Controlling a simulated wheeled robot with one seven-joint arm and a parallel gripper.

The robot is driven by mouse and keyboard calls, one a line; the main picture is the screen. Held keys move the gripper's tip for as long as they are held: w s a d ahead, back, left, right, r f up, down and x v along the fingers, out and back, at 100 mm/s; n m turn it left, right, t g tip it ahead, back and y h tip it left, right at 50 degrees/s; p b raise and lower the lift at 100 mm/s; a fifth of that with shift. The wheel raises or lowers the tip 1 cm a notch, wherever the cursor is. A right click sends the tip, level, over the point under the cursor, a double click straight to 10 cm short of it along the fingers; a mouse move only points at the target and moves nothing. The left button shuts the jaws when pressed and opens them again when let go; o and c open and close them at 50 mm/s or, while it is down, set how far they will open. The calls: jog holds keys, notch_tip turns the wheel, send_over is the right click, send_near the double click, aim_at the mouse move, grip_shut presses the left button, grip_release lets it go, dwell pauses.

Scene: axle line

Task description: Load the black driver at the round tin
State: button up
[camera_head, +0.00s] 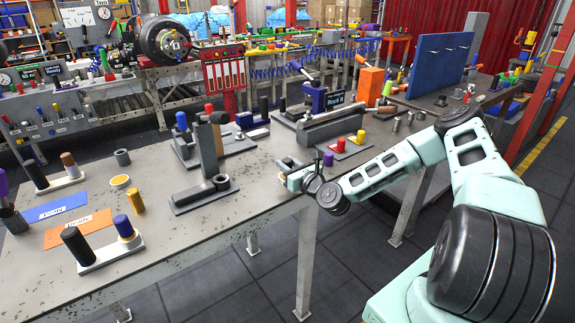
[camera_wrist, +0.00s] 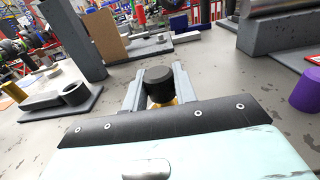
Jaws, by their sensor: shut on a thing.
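My gripper (camera_wrist: 161,88) is shut on a black-topped piece (camera_wrist: 158,75) with a yellowish lower part, above the table. I cannot tell whether this is the black driver. In the head view my gripper (camera_head: 290,168) is over the table's near edge, and the held piece is hard to make out. A black handle (camera_head: 76,244) stands in the near white rack at lower left, and a dark handle (camera_head: 36,174) stands in the rack behind it.
A grey stand with a post (camera_head: 207,150) is left of my gripper. A purple cylinder (camera_head: 328,159), also in the wrist view (camera_wrist: 308,92), stands close on its right. Blue (camera_head: 56,207) and orange (camera_head: 78,228) mats lie near the tin. The table's front middle is clear.

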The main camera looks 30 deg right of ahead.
aim_at(288, 160)
jog(key=shift+f, duration=0.15)
jog(key=shift+r+p, duration=2.15)
jog(key=shift+r, duration=1.45)
jog(key=shift+f, duration=0.1)
